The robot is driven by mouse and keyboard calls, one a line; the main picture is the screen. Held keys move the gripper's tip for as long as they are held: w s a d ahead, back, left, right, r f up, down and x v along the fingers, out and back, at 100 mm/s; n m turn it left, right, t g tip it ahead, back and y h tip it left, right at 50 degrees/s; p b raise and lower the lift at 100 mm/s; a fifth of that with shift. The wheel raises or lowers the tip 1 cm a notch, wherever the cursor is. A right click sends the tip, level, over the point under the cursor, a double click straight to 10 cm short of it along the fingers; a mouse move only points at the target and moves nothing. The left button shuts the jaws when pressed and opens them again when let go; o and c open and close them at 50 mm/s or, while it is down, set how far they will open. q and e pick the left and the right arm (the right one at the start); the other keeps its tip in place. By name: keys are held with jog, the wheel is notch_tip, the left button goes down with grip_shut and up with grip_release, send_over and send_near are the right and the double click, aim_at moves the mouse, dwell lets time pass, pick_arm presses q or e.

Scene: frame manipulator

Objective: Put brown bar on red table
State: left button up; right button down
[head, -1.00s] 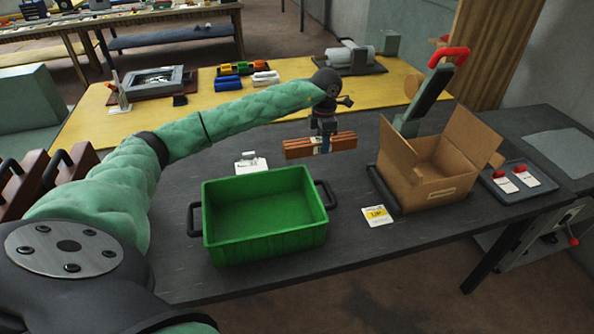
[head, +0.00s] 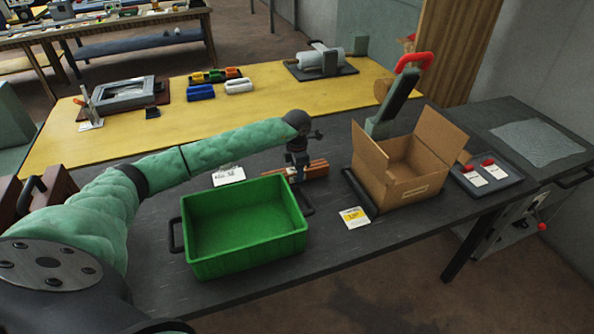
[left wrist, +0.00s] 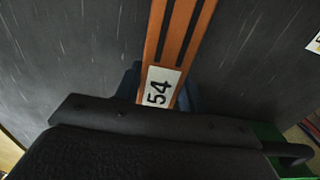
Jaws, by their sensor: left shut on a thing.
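The brown bar (head: 317,169) is an orange-brown block with dark grooves. My left gripper (head: 297,174) is shut on it, behind the green bin's right rear corner, over the dark table. I cannot tell whether the bar touches the tabletop. In the left wrist view the bar (left wrist: 182,35) runs up from the jaws with a white "54" label (left wrist: 159,87); part of it is hidden by the gripper (left wrist: 155,108). No table that is plainly red shows. My right gripper is out of view.
The green bin (head: 245,262) stands on the dark table (head: 330,250). An open cardboard box (head: 400,185) and a grey tray (head: 487,183) with red-topped items are to the right. A yellow table (head: 140,140) lies behind. A white card (head: 355,217) lies before the box.

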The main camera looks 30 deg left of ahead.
pick_arm(q)
jog(key=shift+f, duration=0.3)
jog(key=o, duration=1.2)
jog(key=shift+c, duration=0.2)
